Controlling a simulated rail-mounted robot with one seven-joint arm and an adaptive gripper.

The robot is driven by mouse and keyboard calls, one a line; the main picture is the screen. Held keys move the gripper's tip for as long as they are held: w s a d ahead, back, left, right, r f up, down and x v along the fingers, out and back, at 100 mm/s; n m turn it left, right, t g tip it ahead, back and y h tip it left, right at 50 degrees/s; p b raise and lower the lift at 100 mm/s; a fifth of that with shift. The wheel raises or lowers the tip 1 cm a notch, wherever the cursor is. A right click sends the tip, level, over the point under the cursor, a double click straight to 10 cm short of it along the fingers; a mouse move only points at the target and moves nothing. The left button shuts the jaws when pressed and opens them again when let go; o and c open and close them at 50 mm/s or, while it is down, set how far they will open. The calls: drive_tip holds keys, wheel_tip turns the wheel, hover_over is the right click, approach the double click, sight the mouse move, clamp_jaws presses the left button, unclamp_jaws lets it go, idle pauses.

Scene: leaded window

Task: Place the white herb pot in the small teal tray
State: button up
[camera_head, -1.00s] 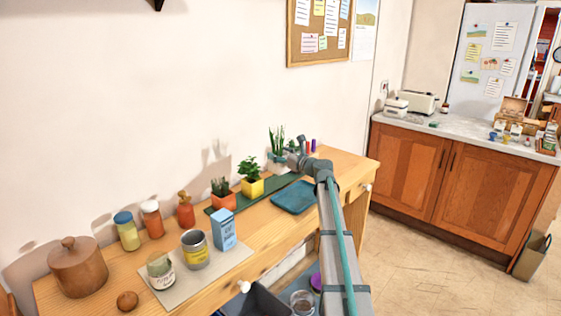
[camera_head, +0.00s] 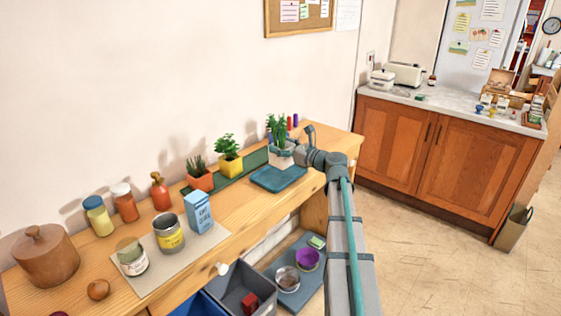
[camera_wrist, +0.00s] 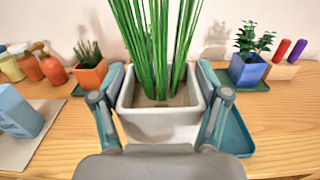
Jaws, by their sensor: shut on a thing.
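The white herb pot (camera_head: 283,158), with tall green leaves, is in my gripper (camera_head: 290,152) in the head view. In the wrist view the pot (camera_wrist: 160,122) sits upright between the two fingers of my gripper (camera_wrist: 160,92), which is shut on it. The small teal tray (camera_head: 270,182) lies on the wooden bench, its bare front showing below the pot. In the wrist view a part of the tray (camera_wrist: 238,138) shows to the right of the pot. The pot's base is hidden there, so I cannot tell its exact height over the tray.
A yellow pot (camera_head: 231,166) and an orange pot (camera_head: 201,181) stand on a dark green mat (camera_head: 247,165) to the left. A blue pot (camera_wrist: 249,70) stands behind and right in the wrist view. A blue-white carton (camera_head: 199,213) and several jars are farther left.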

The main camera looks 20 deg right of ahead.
sight(280, 143)
drive_tip(key=w, duration=0.1)
drive_tip(key=w+d+f, duration=0.1)
drive_tip(key=w, duration=0.2)
drive_tip(key=shift+w+d+f, duration=0.2)
drive_tip(key=shift+d+f, duration=0.1)
drive_tip(key=shift+w+d+f+p, duration=0.25)
drive_tip(key=shift+w+f, duration=0.5)
drive_tip(key=shift+f, duration=0.8)
drive_tip(key=shift+w+d+f+p, duration=0.3)
drive_tip(key=shift+w+f, duration=0.45)
drive_tip(key=shift+f, duration=0.8)
drive_tip(key=shift+w+d+f+p, duration=0.25)
drive_tip(key=shift+w+f, duration=0.5)
drive_tip(key=shift+f, duration=0.8)
drive_tip(key=shift+f, duration=0.15)
drive_tip(key=o, duration=1.5)
drive_tip(key=shift+r, duration=0.2)
drive_tip(key=b+v, duration=0.1)
drive_tip(key=v, duration=1.1)
drive_tip(key=shift+b, duration=0.35)
